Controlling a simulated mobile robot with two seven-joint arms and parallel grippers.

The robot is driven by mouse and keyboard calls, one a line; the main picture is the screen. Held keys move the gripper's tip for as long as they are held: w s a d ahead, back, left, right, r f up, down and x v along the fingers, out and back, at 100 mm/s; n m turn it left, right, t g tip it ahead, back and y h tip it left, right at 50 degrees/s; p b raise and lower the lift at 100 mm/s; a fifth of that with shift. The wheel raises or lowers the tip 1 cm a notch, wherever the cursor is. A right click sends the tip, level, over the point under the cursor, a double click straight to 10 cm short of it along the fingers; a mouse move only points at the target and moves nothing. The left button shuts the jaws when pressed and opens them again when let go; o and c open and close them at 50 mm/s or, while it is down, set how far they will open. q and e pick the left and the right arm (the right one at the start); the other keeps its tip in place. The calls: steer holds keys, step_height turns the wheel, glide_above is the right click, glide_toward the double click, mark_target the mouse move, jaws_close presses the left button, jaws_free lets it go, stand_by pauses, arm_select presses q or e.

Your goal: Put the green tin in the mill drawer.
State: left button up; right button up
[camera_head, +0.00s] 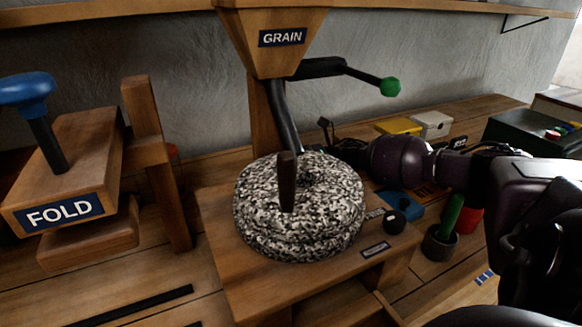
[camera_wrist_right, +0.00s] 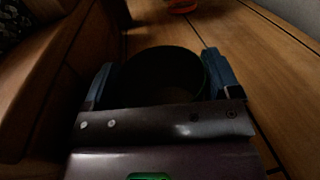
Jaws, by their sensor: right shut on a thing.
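My right gripper (camera_wrist_right: 158,85) is shut on a dark, round, tin-like thing in the right wrist view; I take it for the green tin (camera_wrist_right: 165,65). It is in deep shadow, so its green hardly shows. In the head view my right arm comes in from the right, and its hand (camera_head: 400,160) reaches behind the millstone, which hides the tin. The mill (camera_head: 235,265) stands in the middle with a speckled round stone (camera_head: 300,235) on top. The mill drawer (camera_head: 385,305) seems to show at the bottom edge, mostly cut off. My left gripper is out of view.
A grain hopper (camera_head: 275,60) and a green-knobbed crank (camera_head: 390,87) stand above the stone. A fold press (camera_head: 75,150) is at left. A dark pot (camera_head: 440,243) with a green stick, a blue dish (camera_head: 405,203) and yellow and white boxes (camera_head: 432,124) are at right.

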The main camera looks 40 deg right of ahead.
steer(key=shift+r, duration=0.1)
steer(key=shift+f, duration=0.25)
steer(key=o, duration=0.7)
steer(key=shift+r, duration=0.1)
